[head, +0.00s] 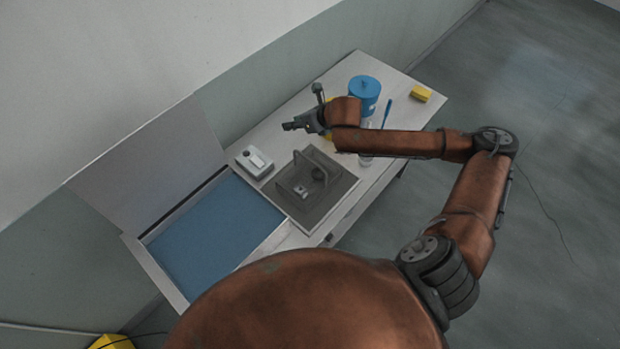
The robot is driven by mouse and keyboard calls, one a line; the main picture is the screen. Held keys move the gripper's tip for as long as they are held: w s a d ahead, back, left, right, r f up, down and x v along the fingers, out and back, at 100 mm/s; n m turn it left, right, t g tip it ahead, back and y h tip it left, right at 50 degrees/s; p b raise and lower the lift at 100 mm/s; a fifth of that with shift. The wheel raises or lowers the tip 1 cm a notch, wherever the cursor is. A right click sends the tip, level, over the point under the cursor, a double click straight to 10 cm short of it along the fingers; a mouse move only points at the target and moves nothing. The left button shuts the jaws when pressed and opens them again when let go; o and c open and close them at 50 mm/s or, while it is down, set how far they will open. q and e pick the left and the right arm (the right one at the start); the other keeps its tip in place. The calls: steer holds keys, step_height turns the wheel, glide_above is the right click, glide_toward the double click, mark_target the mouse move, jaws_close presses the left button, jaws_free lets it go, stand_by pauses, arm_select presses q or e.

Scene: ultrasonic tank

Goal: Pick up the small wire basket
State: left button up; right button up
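The small wire basket (284,187) is dark grey with an arched handle and sits on a grey mat (325,212) near the middle of the table. Small items show in it, too small to name. My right gripper (304,107) is above the far part of the table, beyond the basket and apart from it. Its two fingers are spread and nothing shows between them. My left gripper is not in view.
A tank with blue liquid (212,236) and a raised lid (150,165) is left of the mat. A pale control box (254,162) stands between them at the back. A blue canister (364,92), a blue-handled tool (387,112) and a yellow block (421,94) are at the far right.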

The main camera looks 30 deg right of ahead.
mark_target(310, 160)
steer(key=s+d+f+g, duration=0.1)
steer(key=s+f, duration=0.2)
steer(key=s+d+f+n+g+h, duration=0.1)
steer(key=s+f+g, duration=0.1)
steer(key=s+f, duration=0.1)
steer(key=s+d+f+g, duration=0.1)
steer(key=s+f, duration=0.2)
steer(key=shift+d+f+n+g+h+p, duration=0.15)
steer(key=shift+f+n+g+h+p, duration=0.1)
steer(key=shift+n+g+h+p, duration=0.05)
steer(key=x, duration=0.3)
steer(key=p+x, duration=0.1)
steer(key=x, duration=0.1)
steer(key=shift+a+r, duration=0.1)
steer(key=shift+a, duration=0.2)
steer(key=shift+w+f, duration=0.25)
steer(key=shift+f, duration=0.1)
steer(key=shift+f, duration=0.2)
steer(key=shift+c, duration=0.5)
jaws_close()
